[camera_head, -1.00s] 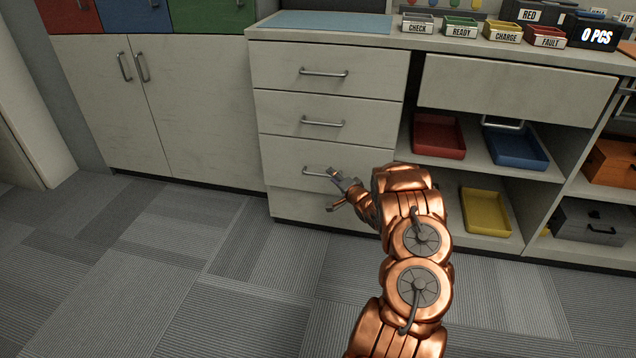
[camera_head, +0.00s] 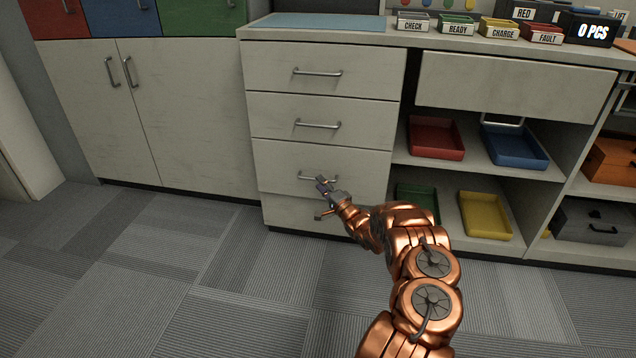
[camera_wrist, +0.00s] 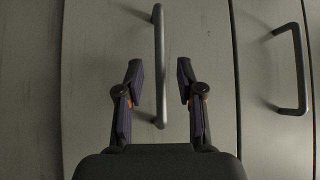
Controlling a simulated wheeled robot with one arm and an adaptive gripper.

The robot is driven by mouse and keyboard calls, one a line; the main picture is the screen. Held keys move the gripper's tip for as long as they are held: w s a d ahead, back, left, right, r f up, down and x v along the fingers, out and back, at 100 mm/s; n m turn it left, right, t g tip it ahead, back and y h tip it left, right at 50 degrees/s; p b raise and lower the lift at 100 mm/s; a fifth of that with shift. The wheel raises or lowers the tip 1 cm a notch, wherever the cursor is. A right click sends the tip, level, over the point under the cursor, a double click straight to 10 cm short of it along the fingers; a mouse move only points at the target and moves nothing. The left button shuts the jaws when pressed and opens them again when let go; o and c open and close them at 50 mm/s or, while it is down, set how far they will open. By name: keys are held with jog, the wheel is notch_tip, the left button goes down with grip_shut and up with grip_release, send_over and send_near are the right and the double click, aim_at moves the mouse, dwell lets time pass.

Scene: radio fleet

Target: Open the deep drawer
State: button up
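The white drawer unit (camera_head: 290,110) stands ahead with a stack of drawer fronts. The third drawer front from the top (camera_head: 275,170) has a grey bar handle (camera_head: 304,177), partly covered by my gripper (camera_head: 323,186) in the head view. In the wrist view my gripper (camera_wrist: 160,66) is open, with one finger on each side of that handle (camera_wrist: 159,35). I see gaps between the bar and both fingers. The panel below (camera_head: 285,212) is partly hidden by my arm. The drawers look closed.
Open shelves to the right hold a red tray (camera_head: 436,139), blue tray (camera_head: 514,147) and yellow tray (camera_head: 486,216). Carpet (camera_head: 200,270) is clear in front.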

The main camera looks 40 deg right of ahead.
jog(key=shift+b+x, duration=0.4)
jog(key=shift+x, duration=1.1)
jog(key=shift+c, duration=0.4)
grip_shut()
